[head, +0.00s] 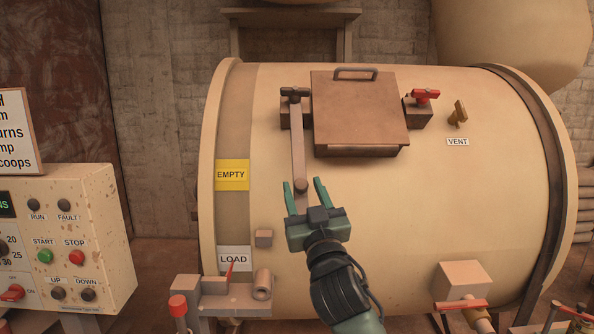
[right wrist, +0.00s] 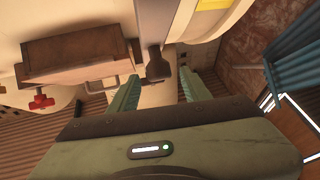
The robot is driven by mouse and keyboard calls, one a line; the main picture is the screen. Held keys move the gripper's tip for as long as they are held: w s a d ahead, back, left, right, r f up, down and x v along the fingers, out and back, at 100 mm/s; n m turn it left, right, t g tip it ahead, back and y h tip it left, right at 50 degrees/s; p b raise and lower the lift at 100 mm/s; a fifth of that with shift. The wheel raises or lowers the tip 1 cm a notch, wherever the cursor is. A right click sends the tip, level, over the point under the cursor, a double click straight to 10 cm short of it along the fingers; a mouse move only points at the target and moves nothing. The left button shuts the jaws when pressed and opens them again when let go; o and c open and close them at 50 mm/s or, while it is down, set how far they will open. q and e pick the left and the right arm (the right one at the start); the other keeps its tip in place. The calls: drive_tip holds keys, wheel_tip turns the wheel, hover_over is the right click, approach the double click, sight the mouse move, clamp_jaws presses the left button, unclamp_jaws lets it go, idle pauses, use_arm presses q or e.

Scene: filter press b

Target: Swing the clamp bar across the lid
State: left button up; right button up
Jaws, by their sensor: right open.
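The brown lid (head: 358,108) lies shut on the cream drum, with a handle at its top edge. The clamp bar (head: 298,140) hangs down along the lid's left side from a dark pivot (head: 295,93), not across the lid. My left gripper is not in view.
A red-handled catch (head: 422,98) stands right of the lid, with a brass vent valve (head: 458,113) beyond it. A control panel (head: 75,235) is at left.

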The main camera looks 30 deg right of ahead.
sight(300, 179)
drive_tip(key=p+x, duration=0.1)
drive_tip(key=x, duration=0.3)
drive_tip(key=shift+w+d, duration=0.2)
drive_tip(key=shift+w, duration=0.2)
drive_tip(key=shift+w+r, duration=0.1)
drive_tip(key=c, duration=1)
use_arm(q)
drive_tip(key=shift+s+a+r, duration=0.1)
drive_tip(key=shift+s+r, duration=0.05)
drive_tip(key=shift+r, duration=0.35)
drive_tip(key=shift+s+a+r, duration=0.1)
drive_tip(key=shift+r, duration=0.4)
use_arm(e)
clamp_jaws()
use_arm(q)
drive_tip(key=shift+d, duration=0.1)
